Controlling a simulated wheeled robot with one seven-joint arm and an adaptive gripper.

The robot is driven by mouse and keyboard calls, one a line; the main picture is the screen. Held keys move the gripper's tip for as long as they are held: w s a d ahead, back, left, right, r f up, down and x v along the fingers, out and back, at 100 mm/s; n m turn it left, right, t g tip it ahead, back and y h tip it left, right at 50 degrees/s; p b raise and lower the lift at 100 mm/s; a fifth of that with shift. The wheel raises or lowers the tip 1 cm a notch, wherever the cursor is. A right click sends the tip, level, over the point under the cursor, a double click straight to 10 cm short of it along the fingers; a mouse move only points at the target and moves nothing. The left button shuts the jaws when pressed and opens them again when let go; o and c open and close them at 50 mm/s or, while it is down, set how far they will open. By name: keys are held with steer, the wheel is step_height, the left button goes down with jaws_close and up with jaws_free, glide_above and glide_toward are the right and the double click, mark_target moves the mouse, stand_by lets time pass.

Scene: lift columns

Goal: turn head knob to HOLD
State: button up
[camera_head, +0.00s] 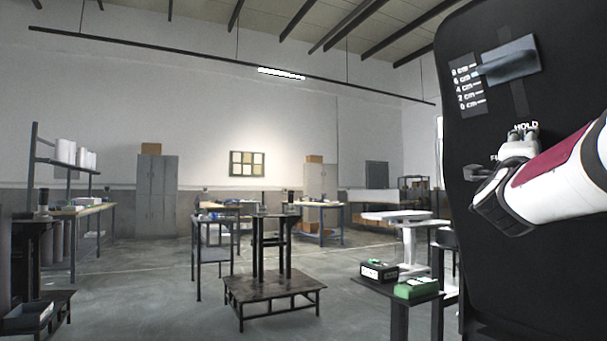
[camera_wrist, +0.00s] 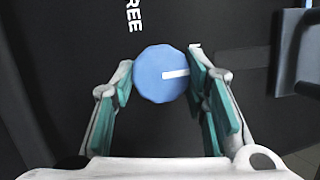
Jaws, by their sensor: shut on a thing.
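The head knob (camera_wrist: 165,84) is round and blue with a white pointer line. In the wrist view the line points right, toward the right finger. My gripper (camera_wrist: 160,74) has its teal-padded fingers on both sides of the knob, shut on it. In the head view my gripper (camera_head: 501,158) is against the black panel (camera_head: 455,125), and the knob is hidden behind it. The HOLD label (camera_head: 526,126) is just above my gripper; the FREE label (camera_wrist: 134,15) is above the knob in the wrist view and mostly covered in the head view.
The panel also carries a centimetre scale (camera_head: 467,87) and a grey-blue slider plate (camera_head: 511,60). A dark stand with a black box (camera_head: 379,271) and a green box (camera_head: 416,288) is below left of the panel. Open floor and workbenches lie beyond.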

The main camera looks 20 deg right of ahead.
steer(key=shift+m+b, duration=0.3)
steer(key=shift+b, duration=0.15)
steer(key=o, duration=1.1)
steer(key=v, duration=1.2)
steer(key=shift+d+f, duration=0.1)
